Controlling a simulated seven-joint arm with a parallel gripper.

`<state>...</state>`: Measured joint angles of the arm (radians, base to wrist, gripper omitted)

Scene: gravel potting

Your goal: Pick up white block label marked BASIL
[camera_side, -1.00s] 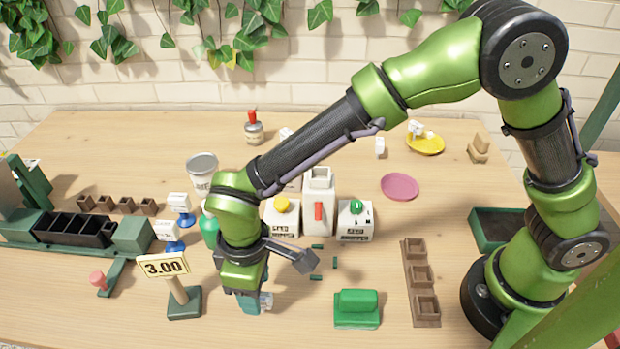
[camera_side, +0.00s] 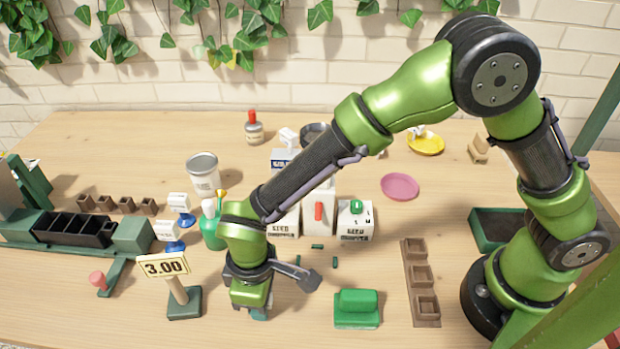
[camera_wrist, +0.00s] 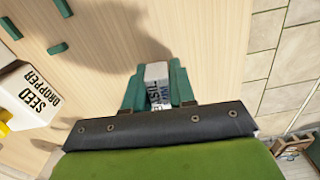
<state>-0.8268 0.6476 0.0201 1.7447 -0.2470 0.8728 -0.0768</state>
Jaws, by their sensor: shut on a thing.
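My gripper (camera_wrist: 159,88) is shut on a white block label (camera_wrist: 157,72), which sits between its two green fingers in the wrist view. Dark lettering shows on the block's face, but I cannot read it surely as BASIL. In the side view my gripper (camera_side: 256,310) is low at the front of the table, right of the 3.00 price sign. The held block is hidden there behind the hand. I cannot tell whether it touches the table.
The 3.00 sign (camera_side: 184,302) stands close left of my gripper. A green block-like thing (camera_side: 357,309) lies to the right. White seed containers (camera_side: 355,222) stand behind, with small green pieces (camera_side: 317,246) before them. A brown pot strip (camera_side: 421,284) is farther right.

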